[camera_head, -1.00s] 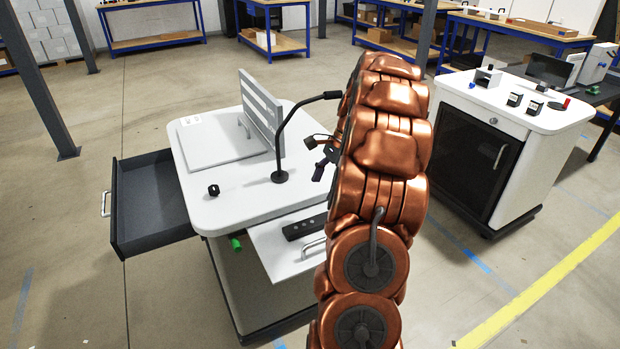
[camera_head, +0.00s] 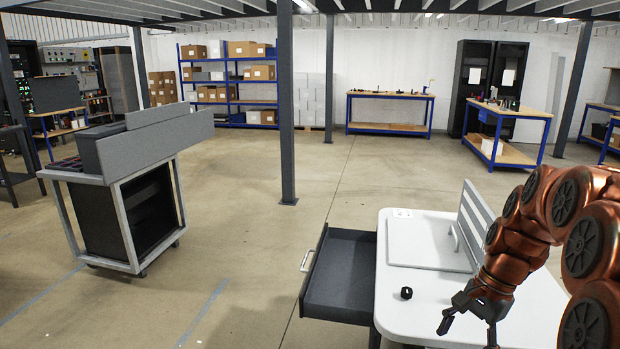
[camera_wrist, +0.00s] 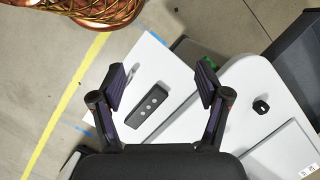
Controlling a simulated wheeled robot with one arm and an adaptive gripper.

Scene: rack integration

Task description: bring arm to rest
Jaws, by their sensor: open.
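My copper arm reaches in from the right in the head view. My gripper (camera_head: 468,325) is at its end, above the near part of the white cart top (camera_head: 388,290). In the wrist view my gripper (camera_wrist: 160,85) points down with its two fingers spread wide apart and nothing between them. Below it is a white pulled-out surface with a dark bar (camera_wrist: 148,104) on it, apart from the fingers. A small black part (camera_wrist: 261,106) lies on the cart top, and it also shows in the head view (camera_head: 406,293).
An open dark drawer (camera_head: 340,275) juts from the cart's left side. An upright slotted panel (camera_head: 470,225) stands on the cart. A grey wheeled rack cart (camera_head: 125,215) stands at the left, and a pillar (camera_head: 287,110) rises mid-room. The floor between is clear.

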